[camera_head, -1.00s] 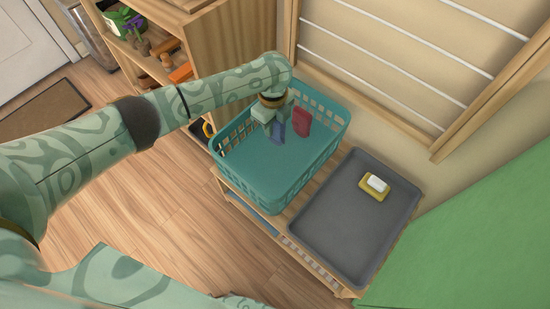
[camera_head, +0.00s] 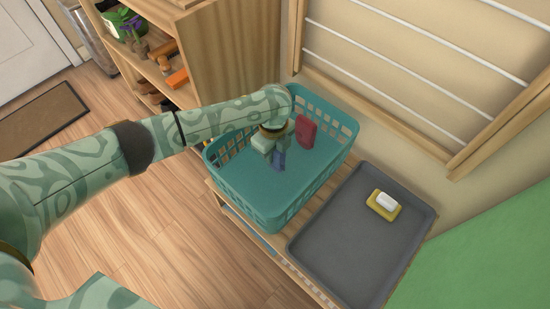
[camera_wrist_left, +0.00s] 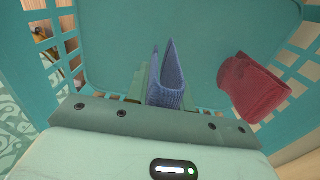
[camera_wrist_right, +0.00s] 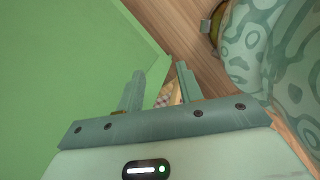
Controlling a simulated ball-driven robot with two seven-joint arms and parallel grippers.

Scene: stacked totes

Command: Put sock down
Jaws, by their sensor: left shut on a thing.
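A blue sock (camera_wrist_left: 166,80) is held in my left gripper (camera_head: 276,152), which is shut on it. In the head view the sock (camera_head: 279,161) hangs down from the fingers inside the teal basket (camera_head: 240,191). Whether it touches the basket floor is hard to tell. A red folded cloth item (camera_head: 306,131) stands in the basket, to the right of the gripper; it also shows in the left wrist view (camera_wrist_left: 254,88). My right gripper (camera_wrist_right: 160,85) shows in its own wrist view with its two fingers apart and nothing between them.
A grey tray (camera_head: 345,235) lies right of the basket on the wooden stand, with a white soap on a yellow dish (camera_head: 384,204) in it. A wooden shelf (camera_head: 235,60) stands behind the basket. A green surface (camera_wrist_right: 60,80) is beside my right gripper.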

